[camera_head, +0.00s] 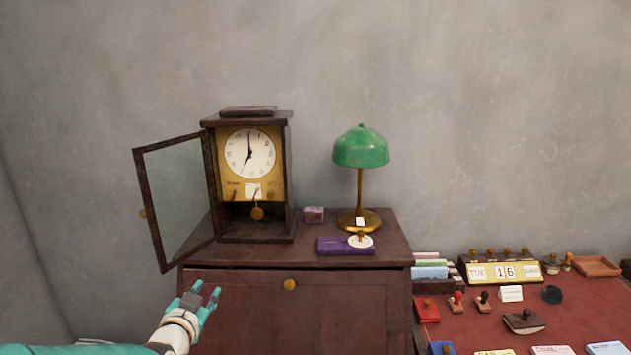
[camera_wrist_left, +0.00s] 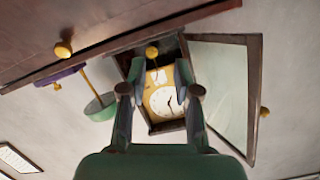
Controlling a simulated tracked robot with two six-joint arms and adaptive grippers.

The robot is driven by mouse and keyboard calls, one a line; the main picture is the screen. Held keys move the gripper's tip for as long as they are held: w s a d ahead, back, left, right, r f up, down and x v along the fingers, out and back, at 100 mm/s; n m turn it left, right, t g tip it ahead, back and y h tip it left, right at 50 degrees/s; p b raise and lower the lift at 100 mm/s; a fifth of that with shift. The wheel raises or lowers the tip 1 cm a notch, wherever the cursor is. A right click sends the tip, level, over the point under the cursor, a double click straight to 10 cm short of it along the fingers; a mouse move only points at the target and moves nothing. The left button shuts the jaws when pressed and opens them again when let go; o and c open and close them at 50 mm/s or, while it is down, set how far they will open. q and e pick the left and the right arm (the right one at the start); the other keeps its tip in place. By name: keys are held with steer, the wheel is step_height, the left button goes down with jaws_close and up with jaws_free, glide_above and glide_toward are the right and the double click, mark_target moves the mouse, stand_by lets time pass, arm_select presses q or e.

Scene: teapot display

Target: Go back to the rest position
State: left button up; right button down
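My left gripper (camera_head: 206,297) is in front of the dark red cabinet (camera_head: 330,305), below the clock, with its fingers pointing up. In the left wrist view its two fingers (camera_wrist_left: 160,85) stand apart with nothing between them but the distant clock face. The wooden clock (camera_head: 290,190) stands on the cabinet with its glass door (camera_head: 180,200) swung open to the left. It also shows in the left wrist view (camera_wrist_left: 162,100), upside down. My right gripper shows in neither view.
A green lamp (camera_head: 361,148), a purple box (camera_head: 345,246) and a small pink box (camera_head: 313,215) stand on the cabinet. To the right, a red desk (camera_head: 590,315) holds stamps, a date calendar (camera_head: 505,272) and a wooden tray (camera_head: 597,265). The open clock door juts past the cabinet's left edge.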

arm_select(q)
steer(key=s+d+f+g+h+p, duration=0.1)
steer(key=s+f+g, duration=0.45)
steer(key=f, duration=0.85)
steer(key=s+d+f+g+h, duration=0.1)
steer(key=s+d+f+g, duration=0.1)
steer(key=s+f, duration=0.9)
steer(key=s+d+f+n+g+h, duration=0.1)
steer(key=s+d+f+n+g, duration=0.2)
steer(key=s+f, duration=0.3)
steer(key=s+d+f+n+g+h, duration=0.1)
steer(key=s+d+f+n+g, duration=0.2)
steer(key=s, duration=1)
step_height(320, 180, down, 4)
steer(key=shift+d+r+n+g, duration=0.15)
steer(key=shift+r+n+g, duration=0.15)
steer(key=shift+g, duration=0.45)
steer(key=shift+d, duration=0.55)
